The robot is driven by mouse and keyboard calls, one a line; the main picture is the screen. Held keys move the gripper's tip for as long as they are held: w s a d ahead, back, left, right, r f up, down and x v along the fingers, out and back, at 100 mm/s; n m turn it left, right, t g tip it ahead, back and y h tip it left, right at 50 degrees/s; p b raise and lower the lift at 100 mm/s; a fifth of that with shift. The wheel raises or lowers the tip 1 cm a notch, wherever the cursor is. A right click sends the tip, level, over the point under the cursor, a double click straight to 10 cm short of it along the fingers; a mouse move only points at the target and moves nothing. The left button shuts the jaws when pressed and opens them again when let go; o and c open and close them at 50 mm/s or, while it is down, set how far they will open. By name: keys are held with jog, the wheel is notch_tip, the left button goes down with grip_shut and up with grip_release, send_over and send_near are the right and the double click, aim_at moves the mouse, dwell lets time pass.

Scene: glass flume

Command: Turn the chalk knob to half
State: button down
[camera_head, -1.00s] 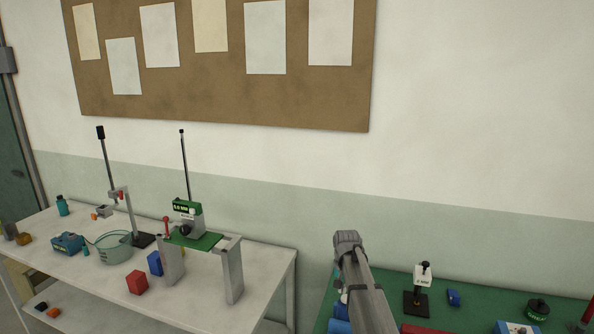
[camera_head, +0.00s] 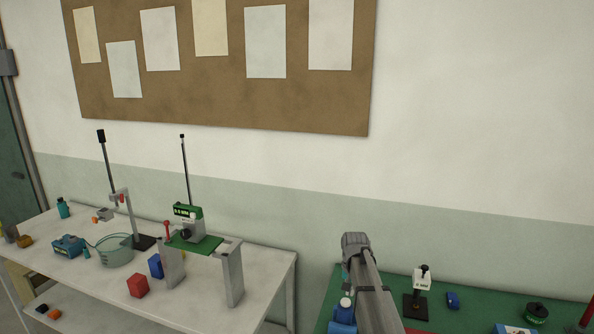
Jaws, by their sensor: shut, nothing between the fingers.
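No knob is clearly chalk-coloured at this size, so I cannot tell which one the task means. A small white box (camera_head: 422,277) with a dark knob or lever on top stands on a black-footed stand on the green table at lower right. On the left bench, a green instrument (camera_head: 188,212) with a pale lower part and a dark round knob (camera_head: 186,233) stands behind a green-topped bridge. My grey arm rises from the bottom edge between the two, left of the white box and apart from it. My gripper's fingers cannot be made out.
The left bench (camera_head: 205,290) holds a glass bowl (camera_head: 115,250) and a red block (camera_head: 137,285). A gap separates them.

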aim_at(341, 311)
jog(key=shift+f, duration=0.15)
jog(key=shift+f+b, duration=3.4)
jog(key=shift+b, duration=0.1)
jog(key=shift+w, duration=0.6)
jog(key=shift+w+a, duration=0.1)
jog(key=shift+a, duration=0.45)
jog(key=shift+w+a+r, duration=0.1)
jog(key=shift+w+a, duration=0.1)
jog(key=shift+a, duration=0.1)
dwell(0.3)
jog(key=shift+s+a, duration=0.25)
jog(key=shift+s, duration=0.05)
dwell(0.5)
notch_tip(341, 311, up, 6)
jog(key=p, duration=0.6)
